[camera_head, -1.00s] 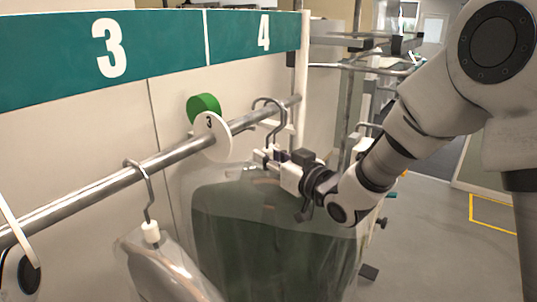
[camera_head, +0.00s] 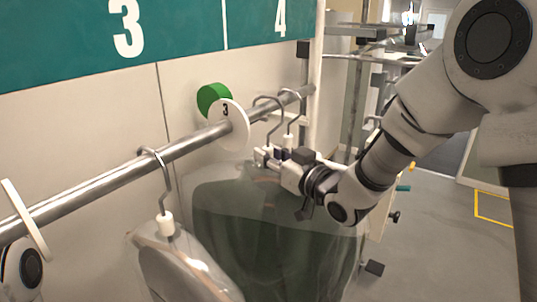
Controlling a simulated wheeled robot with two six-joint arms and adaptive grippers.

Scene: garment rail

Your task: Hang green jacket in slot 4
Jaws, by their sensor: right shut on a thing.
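The green jacket (camera_head: 270,240) hangs in a clear cover below my right gripper (camera_head: 272,157). The gripper is shut on the neck of its hanger, just below the rail (camera_head: 185,147). Two metal hooks show here side by side: one hook (camera_head: 266,108) and another hook (camera_head: 292,104), both at the rail to the right of the divider disc marked 3 (camera_head: 236,130). Whether the held hook rests on the rail I cannot tell. The slot 4 sign (camera_head: 280,20) is above. My left gripper is not in view.
A covered grey garment (camera_head: 185,275) hangs from a hook (camera_head: 160,175) left of the disc, under the 3 sign (camera_head: 126,30). A green disc (camera_head: 213,98) sits behind the rail. A white post (camera_head: 316,80) stands at the rail's right end. Another white divider (camera_head: 27,220) is at left.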

